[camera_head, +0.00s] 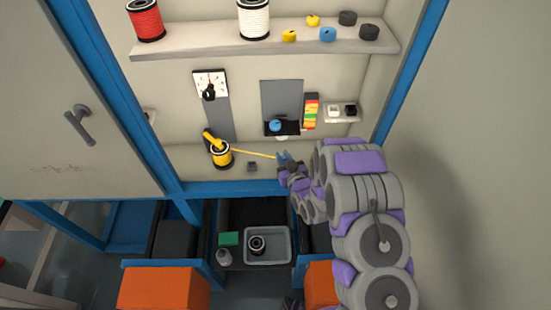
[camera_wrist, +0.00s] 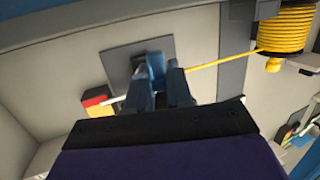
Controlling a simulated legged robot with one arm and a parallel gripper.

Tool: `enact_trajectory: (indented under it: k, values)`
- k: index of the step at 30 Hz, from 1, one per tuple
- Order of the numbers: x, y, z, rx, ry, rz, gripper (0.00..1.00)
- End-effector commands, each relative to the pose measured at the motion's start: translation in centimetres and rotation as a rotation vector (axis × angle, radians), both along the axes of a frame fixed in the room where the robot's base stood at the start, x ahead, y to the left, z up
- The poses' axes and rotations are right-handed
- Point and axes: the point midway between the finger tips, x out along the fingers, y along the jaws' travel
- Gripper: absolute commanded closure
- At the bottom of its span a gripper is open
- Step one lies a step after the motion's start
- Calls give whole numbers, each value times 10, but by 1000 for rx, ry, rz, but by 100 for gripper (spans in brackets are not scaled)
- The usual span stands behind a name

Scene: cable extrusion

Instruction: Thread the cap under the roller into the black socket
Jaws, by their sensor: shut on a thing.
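My gripper (camera_head: 284,158) is shut on the end of a yellow cable (camera_head: 253,153), in front of the lower wall panel. The cable runs taut from the yellow spool (camera_head: 222,156) at the left. In the wrist view, my blue fingers (camera_wrist: 162,75) meet the cable (camera_wrist: 218,61); the cap is hidden between them. A black unit with a blue knob (camera_head: 275,125) is on the wall above my gripper, with a pale rounded part (camera_head: 282,138), perhaps the roller, under it. A black socket (camera_head: 350,110) sits beside a white one (camera_head: 334,111) on a plate at the right.
A strip of coloured blocks (camera_head: 311,111) stands between the black unit and the sockets. A shelf (camera_head: 200,42) above holds spools and small coloured pieces. A small dark block (camera_head: 252,167) lies on the lower ledge. A grey tray (camera_head: 281,246) is below. A blue post (camera_head: 410,70) bounds the right.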

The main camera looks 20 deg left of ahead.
Motion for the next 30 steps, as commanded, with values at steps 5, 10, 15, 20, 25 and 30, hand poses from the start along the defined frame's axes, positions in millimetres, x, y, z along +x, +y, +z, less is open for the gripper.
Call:
enact_trajectory:
  k: [5, 10, 15, 20, 25, 30]
  values:
    - [9, -19, -1, 0, 0, -2, 100]
    - [17, -37, 0, 2, -1, -1, 100]
    - [25, -56, 1, 5, 0, -4, 100]
    - [31, -67, 0, 2, 0, -2, 100]
    - [35, -73, -1, -1, 1, 0, 100]
    - [36, -76, -1, -1, 1, 0, 100]
